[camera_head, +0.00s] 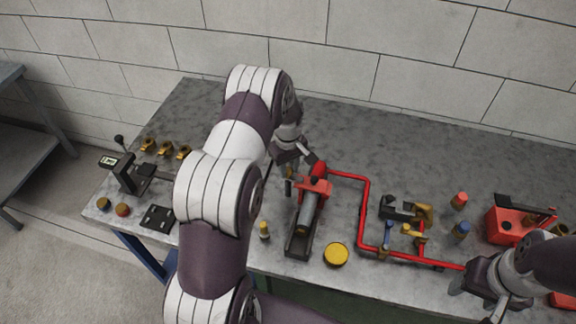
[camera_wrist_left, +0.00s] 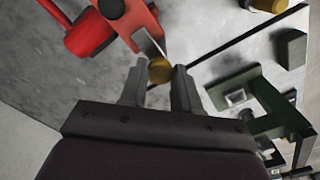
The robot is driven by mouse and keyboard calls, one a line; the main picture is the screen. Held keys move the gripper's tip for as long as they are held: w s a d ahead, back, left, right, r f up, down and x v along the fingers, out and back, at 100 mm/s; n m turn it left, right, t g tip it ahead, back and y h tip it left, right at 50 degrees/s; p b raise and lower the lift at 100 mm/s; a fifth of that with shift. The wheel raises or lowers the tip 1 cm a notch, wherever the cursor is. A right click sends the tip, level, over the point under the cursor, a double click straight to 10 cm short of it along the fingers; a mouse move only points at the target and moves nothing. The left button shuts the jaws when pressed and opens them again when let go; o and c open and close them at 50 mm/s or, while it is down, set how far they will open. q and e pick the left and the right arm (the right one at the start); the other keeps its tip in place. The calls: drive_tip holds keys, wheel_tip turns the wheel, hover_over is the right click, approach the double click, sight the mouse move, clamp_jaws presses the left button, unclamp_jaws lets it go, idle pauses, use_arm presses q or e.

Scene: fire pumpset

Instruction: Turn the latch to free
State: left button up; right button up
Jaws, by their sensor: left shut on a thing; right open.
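In the left wrist view a brass knob (camera_wrist_left: 159,70) sits at the end of a thin metal lever (camera_wrist_left: 150,45) that comes off a red bracket (camera_wrist_left: 128,18). I take this lever to be the latch. My left gripper (camera_wrist_left: 158,88) is shut on the knob, one finger on each side. In the head view my left gripper (camera_head: 290,172) is beside the red fitting (camera_head: 316,184) above a grey cylinder (camera_head: 308,214); my arm hides part of this area and the knob is hard to make out. My right gripper (camera_head: 500,304) is open and empty near the front right edge.
The cylinder lies over a dark tray (camera_head: 297,246). A red pipe (camera_head: 364,210) runs right from the fitting to brass valves (camera_head: 424,214). A yellow cap (camera_head: 336,254) lies in front. A red box (camera_head: 508,226) stands at right. The back of the table (camera_head: 400,150) is clear.

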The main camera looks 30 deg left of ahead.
use_arm(q)
drive_tip(key=shift+n, duration=0.3)
drive_tip(key=n+b, duration=0.1)
drive_tip(key=n, duration=0.2)
drive_tip(key=shift+n+b, duration=0.3)
drive_tip(key=n+b, duration=0.1)
drive_tip(key=n, duration=0.3)
drive_tip(key=shift+n, duration=0.3)
drive_tip(key=n+b, duration=0.1)
drive_tip(key=n, duration=0.3)
drive_tip(key=shift+n, duration=0.3)
drive_tip(key=shift+w+r+n, duration=0.1)
drive_tip(key=shift+n, duration=2.1)
drive_tip(key=o, duration=1.1)
drive_tip(key=shift+c, duration=0.2)
